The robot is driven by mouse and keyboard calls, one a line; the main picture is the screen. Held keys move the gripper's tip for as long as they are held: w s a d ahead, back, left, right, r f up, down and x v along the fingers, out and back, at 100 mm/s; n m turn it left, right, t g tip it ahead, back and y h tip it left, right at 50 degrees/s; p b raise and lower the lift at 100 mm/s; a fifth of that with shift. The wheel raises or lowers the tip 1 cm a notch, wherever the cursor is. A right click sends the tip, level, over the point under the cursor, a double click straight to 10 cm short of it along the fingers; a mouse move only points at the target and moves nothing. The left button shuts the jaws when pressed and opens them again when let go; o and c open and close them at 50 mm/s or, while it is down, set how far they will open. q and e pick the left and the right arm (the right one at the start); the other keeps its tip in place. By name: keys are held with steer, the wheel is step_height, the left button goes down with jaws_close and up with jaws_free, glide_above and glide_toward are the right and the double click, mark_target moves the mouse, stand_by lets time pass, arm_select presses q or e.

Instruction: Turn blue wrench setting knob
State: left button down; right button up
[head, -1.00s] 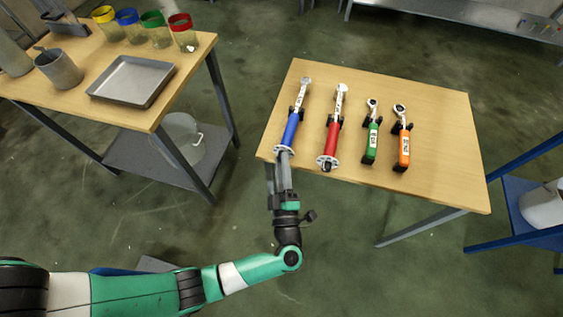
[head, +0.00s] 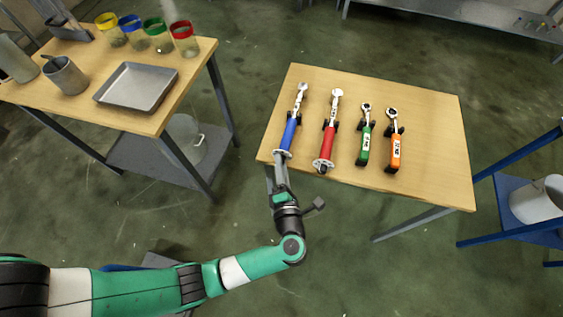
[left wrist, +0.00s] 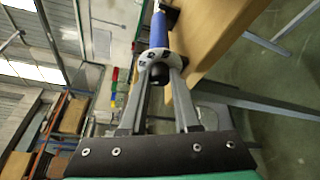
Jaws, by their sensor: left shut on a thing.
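The blue wrench (head: 289,132) lies on black rests at the left end of the wooden table, its handle end towards my arm. It also shows in the left wrist view as a blue handle (left wrist: 158,34) with a white marked disc and a dark setting knob (left wrist: 158,74) at its end. My left gripper (head: 279,162) is at this handle end, just past the table's front edge. In the left wrist view its fingers (left wrist: 162,82) are on both sides of the knob, shut on it. My right gripper is not in view.
A red wrench (head: 328,142), a green wrench (head: 365,138) and an orange wrench (head: 393,146) lie to the right on the wooden table (head: 432,150). Another table at left holds a metal tray (head: 137,88) and several jars with coloured rims.

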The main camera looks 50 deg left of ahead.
arm_select(q)
steer(key=shift+r+n+h+p, duration=0.1)
steer(key=shift+n+h+p, duration=0.4)
steer(key=shift+n, duration=0.4)
steer(key=c, duration=0.6)
jaws_free()
steer(key=shift+c, duration=0.2)
steer(key=shift+s, duration=0.1)
steer(key=p+v, duration=0.3)
steer(key=v, duration=0.8)
steer(key=shift+d, duration=0.25)
steer(key=shift+a+r, duration=0.1)
